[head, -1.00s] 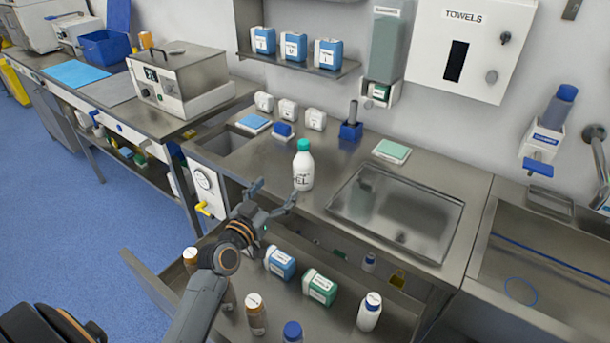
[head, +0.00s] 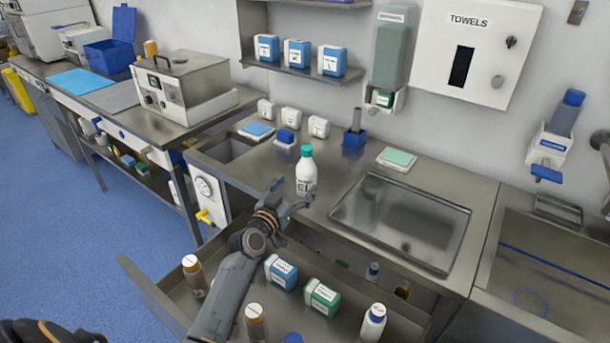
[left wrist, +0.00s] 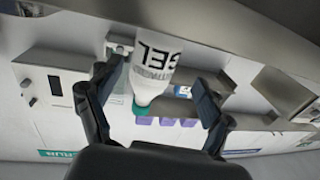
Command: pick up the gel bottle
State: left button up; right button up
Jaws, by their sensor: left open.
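The gel bottle (head: 306,172) is white with a green cap and stands upright on the steel counter, left of the sink basin. My left gripper (head: 291,194) is open just in front of the bottle, at the counter's front edge. In the left wrist view the picture is upside down; the bottle (left wrist: 157,65), with part of its "GEL" lettering showing, appears between the two spread fingers of the gripper (left wrist: 160,95). I cannot tell whether either finger touches it. My right gripper is not in view.
An open drawer (head: 160,285) below the counter holds brown bottles, a blue box (head: 281,272) and a green box (head: 322,298). The sink basin (head: 400,218) lies right of the bottle. Small white containers (head: 291,121) and a blue holder (head: 354,138) stand behind it.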

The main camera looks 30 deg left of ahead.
aim_at(301, 183)
pick_arm(q)
jog(key=w, duration=0.4)
jog(key=shift+w+d+f, duration=0.1)
jog(key=shift+d+f, duration=0.1)
jog(key=shift+d, duration=0.15)
jog(key=shift+w, duration=0.4)
jog(key=c, duration=1.6)
jog(key=shift+r, duration=0.2)
